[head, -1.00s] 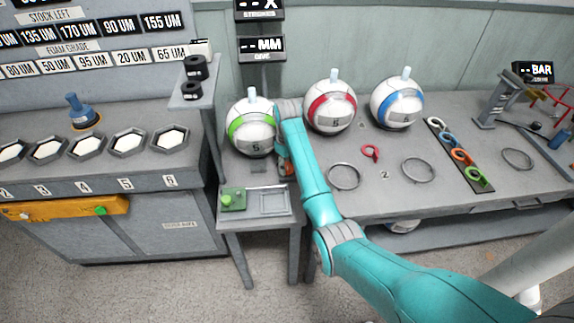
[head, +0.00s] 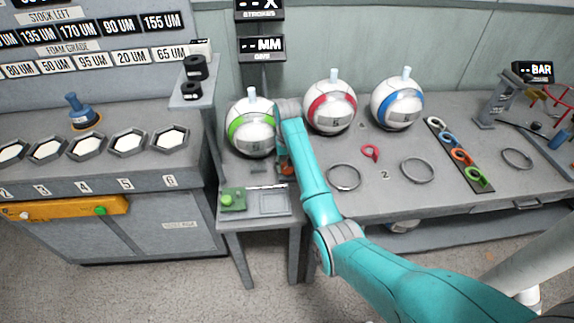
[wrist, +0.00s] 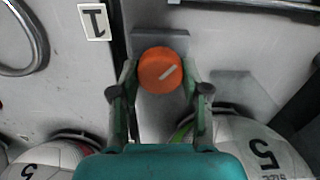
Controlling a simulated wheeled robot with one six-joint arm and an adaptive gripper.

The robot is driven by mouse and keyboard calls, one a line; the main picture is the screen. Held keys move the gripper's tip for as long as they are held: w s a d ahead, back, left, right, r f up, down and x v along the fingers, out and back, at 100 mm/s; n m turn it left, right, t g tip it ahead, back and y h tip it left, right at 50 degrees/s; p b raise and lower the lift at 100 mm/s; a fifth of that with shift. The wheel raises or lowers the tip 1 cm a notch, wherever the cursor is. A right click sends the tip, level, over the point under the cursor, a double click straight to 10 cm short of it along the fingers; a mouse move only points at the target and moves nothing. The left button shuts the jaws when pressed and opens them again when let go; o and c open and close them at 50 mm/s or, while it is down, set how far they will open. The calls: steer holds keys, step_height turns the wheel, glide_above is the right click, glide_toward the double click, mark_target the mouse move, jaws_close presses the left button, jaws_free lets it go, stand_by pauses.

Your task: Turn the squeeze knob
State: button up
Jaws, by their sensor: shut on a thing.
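The squeeze knob (wrist: 160,70) is orange and round with a pale pointer line. In the wrist view it sits between the fingertips of my gripper (wrist: 160,82), which is shut on it. The pointer line slants up to the right. In the head view a small bit of orange (head: 288,169) shows beside my arm's end, on the small table just in front of the green-banded ball. My arm hides most of the gripper and knob there.
The green-banded ball (head: 252,134) stands close by; red-banded (head: 330,112) and blue-banded (head: 397,108) balls stand to its right. A green button (head: 227,200) and a square tray (head: 262,205) are at the table's front. Grey rings (head: 343,177) lie on the right bench.

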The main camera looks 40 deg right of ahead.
steer(key=m, duration=0.5)
steer(key=shift+m, duration=0.4)
stand_by(0.3)
steer(key=o, duration=1.1)
steer(key=shift+o, duration=0.2)
